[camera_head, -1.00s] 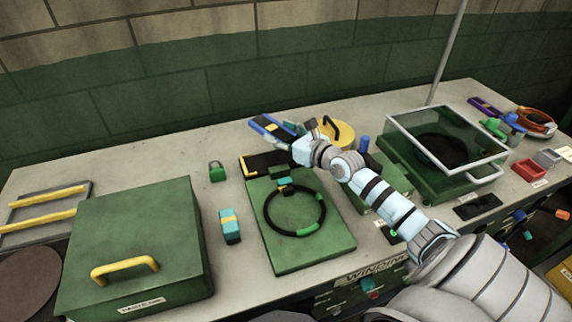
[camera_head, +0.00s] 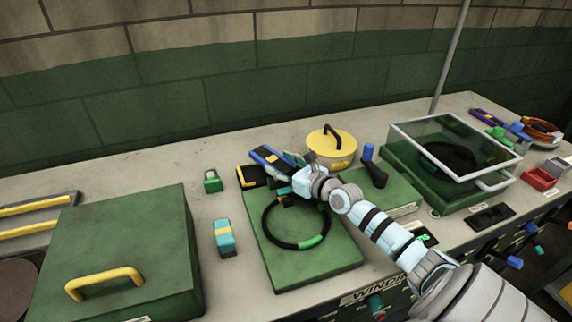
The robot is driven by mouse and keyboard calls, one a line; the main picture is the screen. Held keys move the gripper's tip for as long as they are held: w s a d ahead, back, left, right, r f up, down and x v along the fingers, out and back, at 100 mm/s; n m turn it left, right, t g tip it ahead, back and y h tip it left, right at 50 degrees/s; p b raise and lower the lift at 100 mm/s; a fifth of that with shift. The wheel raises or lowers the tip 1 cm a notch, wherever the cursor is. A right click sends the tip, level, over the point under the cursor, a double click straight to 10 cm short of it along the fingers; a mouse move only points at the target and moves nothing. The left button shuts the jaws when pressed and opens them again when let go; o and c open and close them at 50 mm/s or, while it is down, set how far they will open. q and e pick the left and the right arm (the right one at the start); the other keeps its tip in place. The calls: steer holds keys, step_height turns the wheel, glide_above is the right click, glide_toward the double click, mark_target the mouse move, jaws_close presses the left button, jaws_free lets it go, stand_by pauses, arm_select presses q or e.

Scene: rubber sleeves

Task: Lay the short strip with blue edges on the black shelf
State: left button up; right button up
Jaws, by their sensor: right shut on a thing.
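The strip with blue edges (camera_head: 267,156) is in my right gripper (camera_head: 290,168), which is shut on it. The strip sticks out to the left of the gripper, tilted in the picture. The black shelf (camera_head: 246,178) has yellow markings and is at the back end of the green plate. The strip covers part of the shelf in the picture. I cannot tell whether they touch. My left gripper is out of view.
A black ring (camera_head: 274,243) lies on the green plate (camera_head: 335,268). A yellow-lidded pot (camera_head: 333,150) stands behind my right gripper.

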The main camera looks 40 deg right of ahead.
steer(key=o, duration=1.3)
steer(key=shift+r, duration=0.15)
steer(key=s+p, duration=0.1)
steer(key=s+r+p, duration=0.1)
steer(key=s+p, duration=0.1)
steer(key=s+r+p, duration=0.1)
steer(key=s, duration=0.1)
steer(key=shift+r+p, duration=0.1)
steer(key=shift+p, duration=0.3)
steer(key=s, duration=0.2)
steer(key=s+p, duration=0.1)
steer(key=s, duration=0.1)
steer(key=s+p, duration=0.1)
steer(key=shift+s+d+r, duration=0.25)
steer(key=shift+s+d, duration=0.1)
steer(key=shift+s, duration=0.6)
steer(key=shift+w, duration=0.15)
